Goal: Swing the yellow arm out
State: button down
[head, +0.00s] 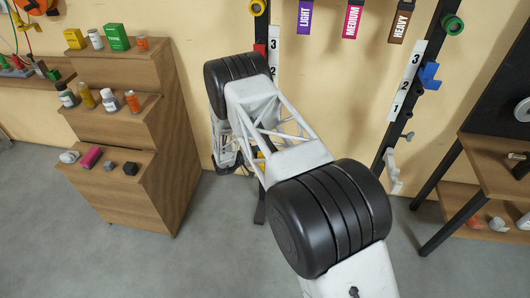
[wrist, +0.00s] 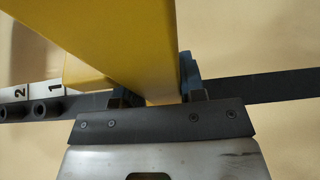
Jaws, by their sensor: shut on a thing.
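The yellow arm (wrist: 125,45) fills the upper middle of the wrist view as a long bar running from upper left down to the jaws. My gripper (wrist: 157,93) is shut on it, with one dark finger on each side. The yellow arm crosses in front of a dark upright (wrist: 275,87) with number plates 1 and 2 at left. The numbered left upright (head: 274,62) of the rack shows beside my arm.
The right upright (head: 408,85) carries a blue fitting (head: 430,75) and a white hook (head: 392,172). A stepped wooden shelf (head: 165,130) with bottles and boxes stands at left. A wooden bench (head: 490,150) is at right. Bands hang on the wall above. Floor between the uprights looks clear.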

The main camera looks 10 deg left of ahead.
jog(key=shift+a+m+g+h, duration=0.75)
jog(key=shift+m+g, duration=0.25)
jog(key=shift+g, duration=0.4)
jog(key=c, duration=0.7)
grip_release()
jog(key=shift+a, duration=0.1)
jog(key=v, duration=0.7)
jog(key=shift+s+a, duration=0.2)
jog(key=shift+a, duration=0.1)
jog(key=shift+w+r, duration=0.1)
jog(key=shift+r, duration=0.05)
